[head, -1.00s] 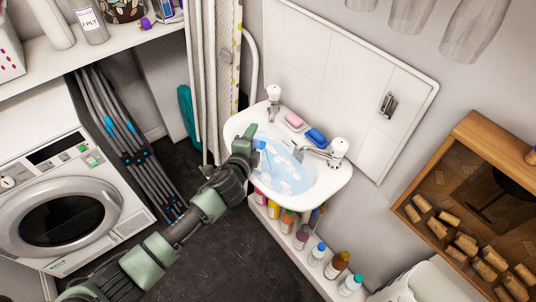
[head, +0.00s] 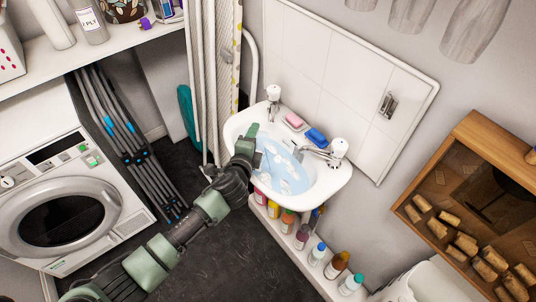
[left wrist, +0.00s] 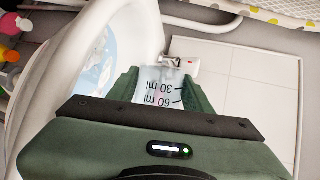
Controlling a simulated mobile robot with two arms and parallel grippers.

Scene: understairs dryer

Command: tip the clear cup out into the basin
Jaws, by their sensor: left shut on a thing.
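The clear cup (left wrist: 160,88), with black 30 ml and 60 ml marks, is between the fingers of my left gripper (left wrist: 160,92), which is shut on it. In the head view my left gripper (head: 249,143) is over the left part of the white basin (head: 332,188), and the cup is mostly hidden by the gripper there. The basin holds pale blue water with white foam; it also shows in the left wrist view (left wrist: 148,25), left of the cup. I cannot tell the cup's contents. My right gripper is not in view.
Two taps, a pink soap (head: 294,119) and a blue soap (head: 316,136) are at the basin's back rim. Several bottles stand on a low shelf (head: 285,242) under it. A washing machine (head: 60,215) is at left, a wooden cabinet (head: 480,125) at right.

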